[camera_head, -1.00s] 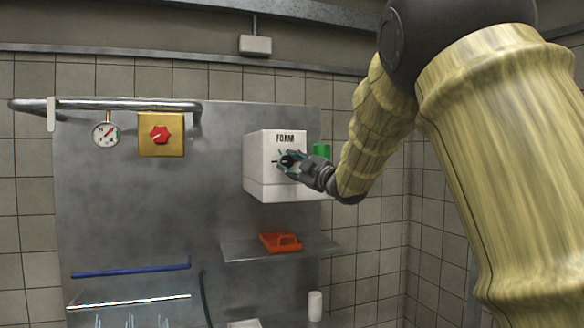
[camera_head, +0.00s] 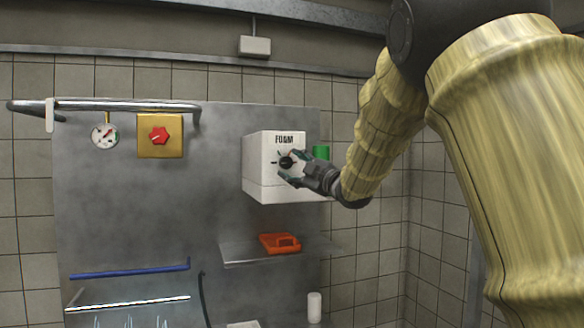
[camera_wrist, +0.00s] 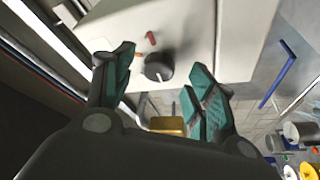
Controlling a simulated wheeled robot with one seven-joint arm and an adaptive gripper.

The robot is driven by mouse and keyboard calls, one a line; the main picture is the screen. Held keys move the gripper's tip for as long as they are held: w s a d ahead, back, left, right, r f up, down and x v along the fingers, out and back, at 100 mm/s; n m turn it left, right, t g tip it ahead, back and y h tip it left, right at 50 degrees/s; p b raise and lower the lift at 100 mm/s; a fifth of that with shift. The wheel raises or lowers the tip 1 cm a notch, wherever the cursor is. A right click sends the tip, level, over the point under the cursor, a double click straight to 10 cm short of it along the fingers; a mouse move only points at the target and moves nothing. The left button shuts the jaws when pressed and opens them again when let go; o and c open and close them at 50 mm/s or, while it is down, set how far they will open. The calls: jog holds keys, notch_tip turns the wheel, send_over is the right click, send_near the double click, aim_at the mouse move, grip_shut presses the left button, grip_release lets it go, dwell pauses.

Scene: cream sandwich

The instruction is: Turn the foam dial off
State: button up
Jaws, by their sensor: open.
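The foam dial is a small black knob (camera_head: 286,162) on the front of the white box (camera_head: 262,190) marked FOAM. In the wrist view the knob (camera_wrist: 158,68) carries a pale pointer line, and a red mark and other short marks lie around it on the white face. My gripper (camera_head: 291,168) is open just in front of the box, a little right of the knob in the head view. In the wrist view its green-padded fingers (camera_wrist: 160,90) stand apart on either side of the knob, with a gap and no clear contact.
A gold box with a red knob (camera_head: 159,135) and a round gauge (camera_head: 104,136) are to the left. A small shelf (camera_head: 245,250) below holds an orange object (camera_head: 280,243). A green cylinder (camera_head: 321,152) is beside the white box. A rail (camera_head: 120,104) runs along the top left.

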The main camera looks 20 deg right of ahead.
jog(key=v, duration=1)
jog(key=shift+s, duration=0.2)
jog(key=shift+f, duration=0.1)
